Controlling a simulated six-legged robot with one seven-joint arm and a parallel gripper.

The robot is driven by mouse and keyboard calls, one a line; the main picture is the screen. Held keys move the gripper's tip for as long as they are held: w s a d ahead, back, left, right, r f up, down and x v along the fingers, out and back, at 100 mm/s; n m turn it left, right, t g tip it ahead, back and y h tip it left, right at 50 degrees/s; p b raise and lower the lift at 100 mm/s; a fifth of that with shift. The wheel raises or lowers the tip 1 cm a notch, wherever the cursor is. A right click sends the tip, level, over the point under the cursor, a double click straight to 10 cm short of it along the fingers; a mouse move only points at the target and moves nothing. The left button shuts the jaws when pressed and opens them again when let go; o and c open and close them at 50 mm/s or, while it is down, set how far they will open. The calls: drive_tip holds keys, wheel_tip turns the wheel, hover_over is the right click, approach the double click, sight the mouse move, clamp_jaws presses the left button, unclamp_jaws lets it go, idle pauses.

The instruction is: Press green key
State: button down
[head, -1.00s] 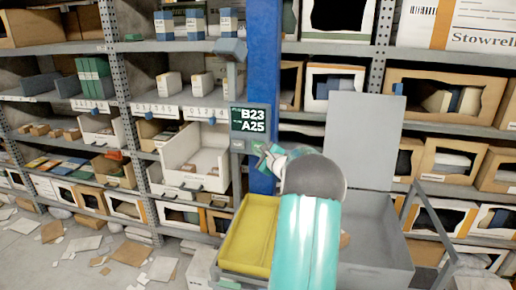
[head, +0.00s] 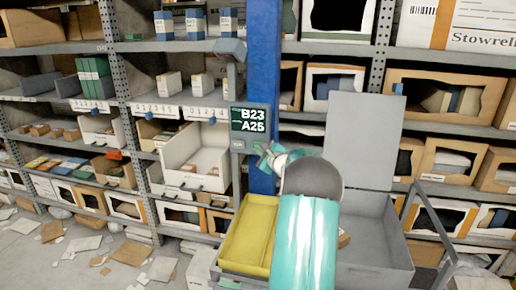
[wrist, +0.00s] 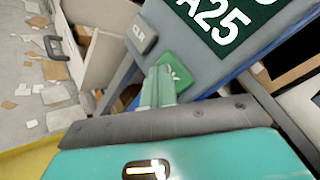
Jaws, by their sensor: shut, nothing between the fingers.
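The green key (wrist: 177,72) with a pale mark sits on the grey face of the keypad unit in the wrist view, beside a grey CLR key (wrist: 144,34). My gripper (wrist: 158,84) is shut and empty, its green fingertips at the left edge of the green key and overlapping it in view. I cannot tell whether they touch it. In the head view my gripper (head: 262,153) is just below and right of the dark display (head: 250,119) reading B23 A25, in front of the blue post. The green key cannot be made out there.
The blue post (head: 263,70) rises behind the unit. A yellow bin (head: 247,235) and a grey open box (head: 372,250) with a raised lid stand below. Racks with cartons fill the back. Scraps litter the floor at left.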

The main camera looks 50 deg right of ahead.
drive_tip(key=shift+w+d, duration=0.1)
drive_tip(key=shift+d, duration=0.15)
idle(0.6)
drive_tip(key=shift+s+a, duration=0.35)
drive_tip(key=shift+a, duration=0.5)
drive_tip(key=a, duration=0.1)
drive_tip(key=s+a, duration=0.1)
drive_tip(key=a, duration=0.1)
drive_tip(key=s+a, duration=0.1)
drive_tip(key=shift+a, duration=0.3)
idle(0.7)
